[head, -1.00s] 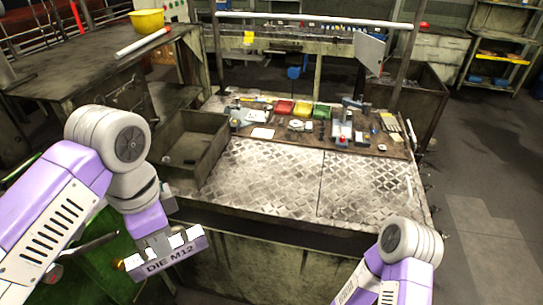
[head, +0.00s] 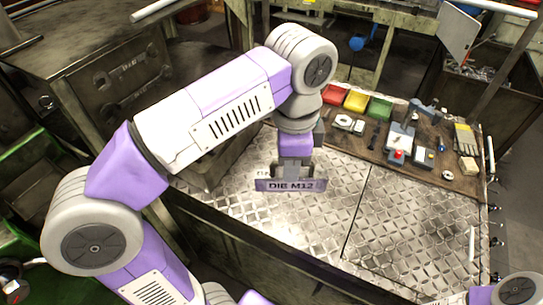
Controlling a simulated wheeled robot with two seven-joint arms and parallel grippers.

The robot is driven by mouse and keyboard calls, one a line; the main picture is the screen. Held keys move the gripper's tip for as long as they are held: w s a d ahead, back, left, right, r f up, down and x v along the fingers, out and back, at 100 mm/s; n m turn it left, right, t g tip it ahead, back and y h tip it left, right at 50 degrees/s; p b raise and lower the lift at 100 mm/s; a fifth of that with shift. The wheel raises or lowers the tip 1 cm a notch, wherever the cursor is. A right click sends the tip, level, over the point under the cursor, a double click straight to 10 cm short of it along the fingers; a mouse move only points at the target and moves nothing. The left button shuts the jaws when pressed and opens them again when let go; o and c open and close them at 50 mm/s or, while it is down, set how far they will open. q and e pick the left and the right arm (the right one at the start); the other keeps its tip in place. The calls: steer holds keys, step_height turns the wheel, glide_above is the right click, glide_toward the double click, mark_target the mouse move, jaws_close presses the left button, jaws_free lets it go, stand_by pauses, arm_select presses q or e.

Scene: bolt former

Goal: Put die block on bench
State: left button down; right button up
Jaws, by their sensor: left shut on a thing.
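The block shows in front of the left half of the bench (head: 400,225), which has a worn diamond-plate metal top. I cannot tell whether the block touches the plate or hangs above it. My right gripper is out of the picture; only a joint of my right arm shows at the lower right corner.
Red, yellow and green bins (head: 356,101) stand at the back of the bench. A small vise-like tool (head: 400,140), gloves (head: 465,139) and small parts lie on the back board. My left arm hides much of the open box at the bench's left.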

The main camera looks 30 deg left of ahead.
arm_select(q)
steer(key=w+a+f+n+p, duration=0.3)
steer(key=w+a+f+n, duration=0.4)
steer(key=a, duration=0.4)
steer(key=w+a+f+n+p, duration=0.2)
steer(key=w+a+f+n, duration=0.35)
steer(key=a+f, duration=0.45)
steer(key=shift+a+f+b, duration=0.15)
steer(key=shift+f, duration=2.35)
steer(key=shift+a+f+b, duration=0.1)
steer(key=shift+f+b, duration=0.05)
steer(key=shift+f, duration=2.3)
steer(key=shift+f, duration=0.1)
